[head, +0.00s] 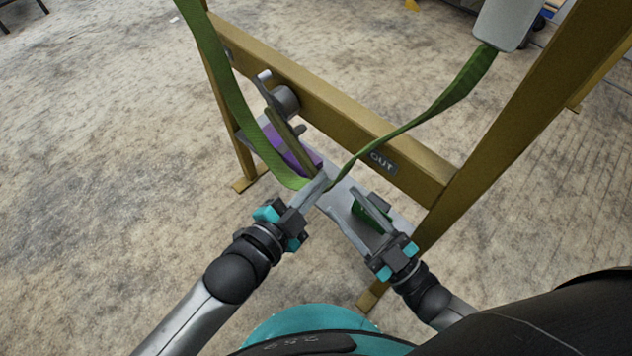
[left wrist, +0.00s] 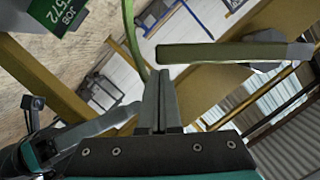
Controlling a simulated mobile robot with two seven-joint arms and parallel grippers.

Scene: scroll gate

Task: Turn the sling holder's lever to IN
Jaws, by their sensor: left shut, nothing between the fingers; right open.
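The lever is an olive bar (head: 290,137) on a round grey hub (head: 285,100) on the yellow crossbeam. It slants down to the right, its lower end near my left gripper. The bar (left wrist: 220,52) also shows in the left wrist view, apart from the fingers. My left gripper (head: 320,184) is shut and empty, beside the low bend of the green sling (head: 235,100); I cannot tell whether they touch. My right gripper (head: 361,209) is open over the grey shelf. The OUT label (head: 381,162) is on the beam, right of the lever; no IN label is visible.
The yellow frame (head: 424,167) stands around the lever. A purple block (head: 290,150) lies on the shelf behind the lever. A grey block (head: 507,22) hangs at upper right by the sling. A green JOB 572 card (left wrist: 65,18) shows in the left wrist view. Open floor lies left.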

